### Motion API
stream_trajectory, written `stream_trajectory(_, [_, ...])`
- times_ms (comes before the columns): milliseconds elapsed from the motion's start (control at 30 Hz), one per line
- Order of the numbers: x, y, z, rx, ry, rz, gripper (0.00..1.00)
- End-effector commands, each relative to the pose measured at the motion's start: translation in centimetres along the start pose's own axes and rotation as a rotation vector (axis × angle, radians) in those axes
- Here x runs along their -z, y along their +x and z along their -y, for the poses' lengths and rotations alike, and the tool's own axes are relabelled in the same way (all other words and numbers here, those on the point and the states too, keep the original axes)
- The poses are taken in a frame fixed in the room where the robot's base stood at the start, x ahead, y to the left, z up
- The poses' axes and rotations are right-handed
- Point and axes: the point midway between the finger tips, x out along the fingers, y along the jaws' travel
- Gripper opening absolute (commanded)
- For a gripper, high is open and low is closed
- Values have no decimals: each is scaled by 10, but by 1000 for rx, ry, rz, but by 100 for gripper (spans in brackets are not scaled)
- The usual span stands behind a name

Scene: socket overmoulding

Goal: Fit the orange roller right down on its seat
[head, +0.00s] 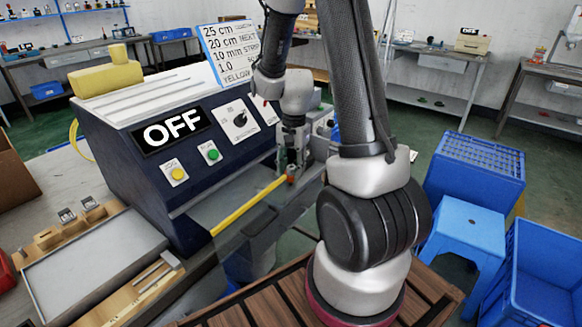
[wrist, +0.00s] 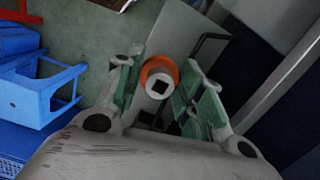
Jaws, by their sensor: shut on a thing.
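The orange roller (wrist: 173,67) shows in the wrist view as an orange ring around a pale hub with a dark square at its centre. It lies between the green-padded fingers of my gripper (wrist: 161,92), which is shut on it. In the head view a small orange patch of the roller (head: 291,170) shows at my gripper (head: 292,160), beside the right end of the machine. The seat is not clearly visible, and I cannot tell whether the roller touches it.
The dark blue machine (head: 190,190) reads OFF. A yellow strip (head: 248,205) runs along its front towards my gripper. A grey tray (head: 95,262) lies at the left. Blue crates (head: 478,170) and a blue stool (head: 462,222) stand at the right.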

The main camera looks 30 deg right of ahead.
Motion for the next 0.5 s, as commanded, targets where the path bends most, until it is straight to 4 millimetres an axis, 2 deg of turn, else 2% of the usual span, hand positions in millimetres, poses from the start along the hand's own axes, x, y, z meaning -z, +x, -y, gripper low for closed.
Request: stream_trajectory(500, [2,13,0,-1,0,0,14])
